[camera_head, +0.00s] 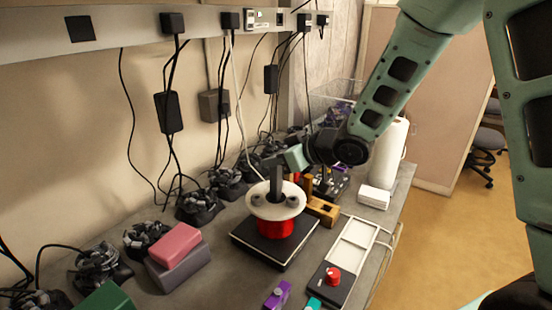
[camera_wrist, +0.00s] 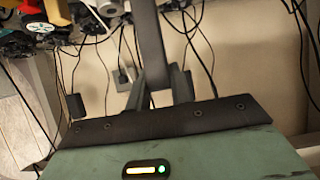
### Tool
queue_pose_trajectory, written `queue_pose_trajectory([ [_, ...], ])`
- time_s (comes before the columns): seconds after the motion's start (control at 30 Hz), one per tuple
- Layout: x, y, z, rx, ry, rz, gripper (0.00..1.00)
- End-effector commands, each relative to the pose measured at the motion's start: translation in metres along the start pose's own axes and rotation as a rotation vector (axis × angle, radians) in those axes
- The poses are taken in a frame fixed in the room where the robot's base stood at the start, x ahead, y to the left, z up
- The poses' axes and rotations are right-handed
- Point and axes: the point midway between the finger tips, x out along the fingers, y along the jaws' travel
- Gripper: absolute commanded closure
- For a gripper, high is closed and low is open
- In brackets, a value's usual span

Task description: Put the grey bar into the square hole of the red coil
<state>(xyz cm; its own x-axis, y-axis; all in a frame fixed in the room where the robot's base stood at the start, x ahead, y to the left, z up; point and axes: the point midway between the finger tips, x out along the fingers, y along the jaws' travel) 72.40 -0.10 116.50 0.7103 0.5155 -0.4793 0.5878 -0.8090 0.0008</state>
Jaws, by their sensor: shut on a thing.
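The red coil (camera_head: 276,228) with a round white top flange (camera_head: 262,208) stands upright on a black square base (camera_head: 262,249). The grey bar (camera_head: 277,178) is upright over the middle of the flange, its lower end at the dark centre. I cannot tell whether its tip is inside the square hole or just above it. My gripper (camera_head: 284,170) reaches in from the right, its green body tilted beside the bar. In the wrist view the bar (camera_wrist: 151,45) sits between the two dark fingers (camera_wrist: 158,88), which are shut on it. The coil is not visible there.
Pink and grey blocks (camera_head: 175,243) lie left of the coil. A wooden block (camera_head: 323,211) is close at its right. A panel with a red knob (camera_head: 333,276) and a purple piece (camera_head: 277,295) are in front. Dark devices and hanging cables line the wall.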

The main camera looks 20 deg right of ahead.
Motion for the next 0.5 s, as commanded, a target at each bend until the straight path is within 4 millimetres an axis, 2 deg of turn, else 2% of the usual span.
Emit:
queue_pose_trajectory([
  [0.5, 0.0059, 0.0001, 0.0099, 0.0, 0.003, 0.0, 1.0],
])
